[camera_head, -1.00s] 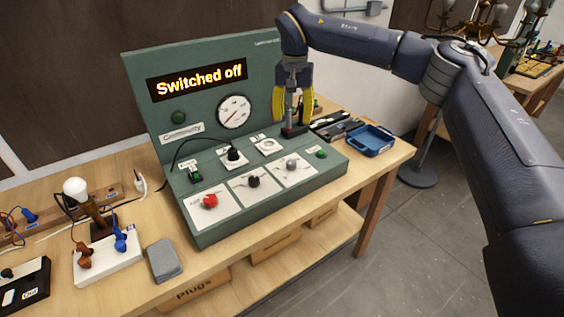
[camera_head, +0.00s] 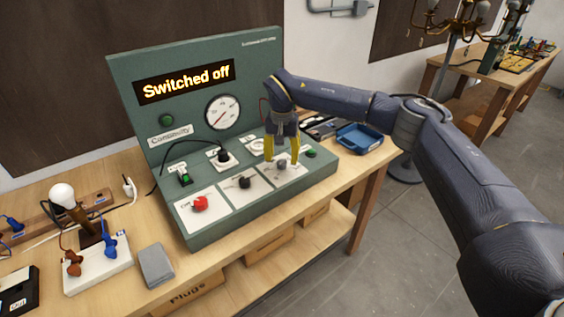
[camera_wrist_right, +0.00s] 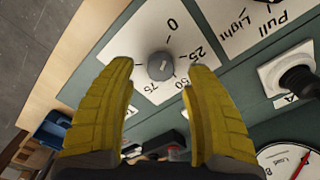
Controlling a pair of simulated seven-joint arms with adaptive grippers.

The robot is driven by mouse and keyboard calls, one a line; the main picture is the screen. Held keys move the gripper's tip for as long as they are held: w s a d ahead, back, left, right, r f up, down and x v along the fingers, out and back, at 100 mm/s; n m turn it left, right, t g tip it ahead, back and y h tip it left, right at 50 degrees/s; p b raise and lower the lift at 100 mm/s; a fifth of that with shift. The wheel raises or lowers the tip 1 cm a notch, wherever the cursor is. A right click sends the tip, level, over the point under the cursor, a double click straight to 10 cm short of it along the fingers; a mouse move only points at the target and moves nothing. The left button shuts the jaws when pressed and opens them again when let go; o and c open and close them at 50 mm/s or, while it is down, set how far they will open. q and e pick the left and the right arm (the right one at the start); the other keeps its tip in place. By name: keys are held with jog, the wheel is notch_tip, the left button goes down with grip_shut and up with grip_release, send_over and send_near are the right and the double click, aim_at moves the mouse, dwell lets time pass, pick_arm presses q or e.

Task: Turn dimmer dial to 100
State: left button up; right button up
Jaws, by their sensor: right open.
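The dimmer dial is a small grey knob (camera_head: 281,165) on a white plate at the right of the sloped green panel's front row. In the right wrist view the knob (camera_wrist_right: 160,66) sits by the printed marks 0, 25, 50 and 75. A 100 mark is not visible, and where the knob points is unclear. My right gripper (camera_head: 283,155) has its yellow fingers pointing down at the dial. In the right wrist view the open fingers (camera_wrist_right: 163,72) lie on either side of the knob, with gaps; contact is not visible. My left gripper is out of view.
The panel's display (camera_head: 186,82) reads "Switched off". A red knob (camera_head: 199,203) and a black knob (camera_head: 244,182) stand left of the dial. A black pull knob (camera_head: 223,156) and a round gauge (camera_head: 222,112) are behind. A blue tray (camera_head: 360,138) lies right of the panel.

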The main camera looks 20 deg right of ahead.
jog(key=shift+f, duration=1.2)
grip_shut()
